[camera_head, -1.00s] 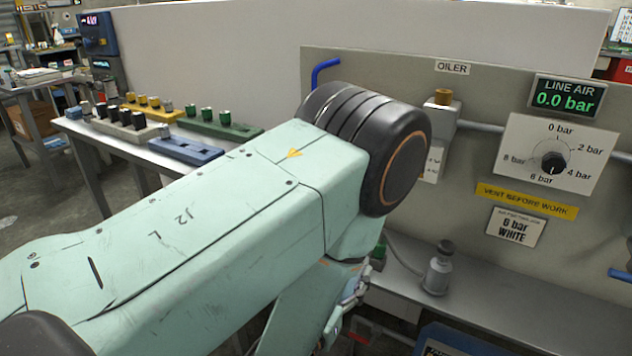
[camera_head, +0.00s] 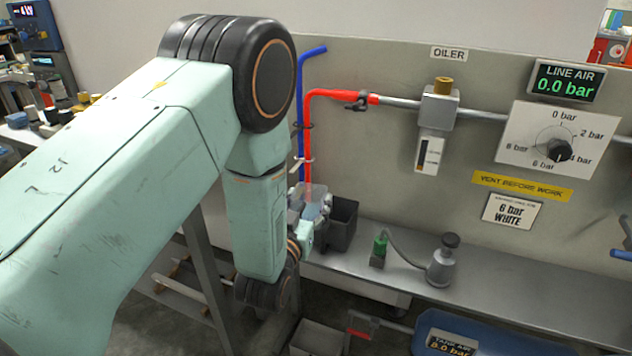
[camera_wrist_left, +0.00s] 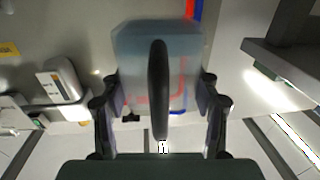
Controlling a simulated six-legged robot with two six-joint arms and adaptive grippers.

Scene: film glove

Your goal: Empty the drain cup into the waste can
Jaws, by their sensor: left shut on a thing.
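My left gripper (camera_head: 306,222) is shut on a clear, pale-blue cup (camera_head: 296,197), partly hidden by my wrist. In the left wrist view the cup (camera_wrist_left: 185,60) sits between the two fingers (camera_wrist_left: 160,105), with a dark upright handle bar in front of it. A dark square open can (camera_head: 345,217) stands close to the right of the cup, at the bench's left end. I see its near walls and open top. The cup looks roughly upright; I cannot tell its contents. My right gripper is not in view.
Red pipe (camera_head: 335,93) and blue pipe (camera_head: 301,110) run down behind the cup. An oiler (camera_head: 435,125) hangs on the panel. A green-topped fitting (camera_head: 379,249) and small grey pot (camera_head: 442,262) stand on the bench (camera_head: 480,291). A grey bin (camera_head: 318,338) and blue tank (camera_head: 470,335) are below.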

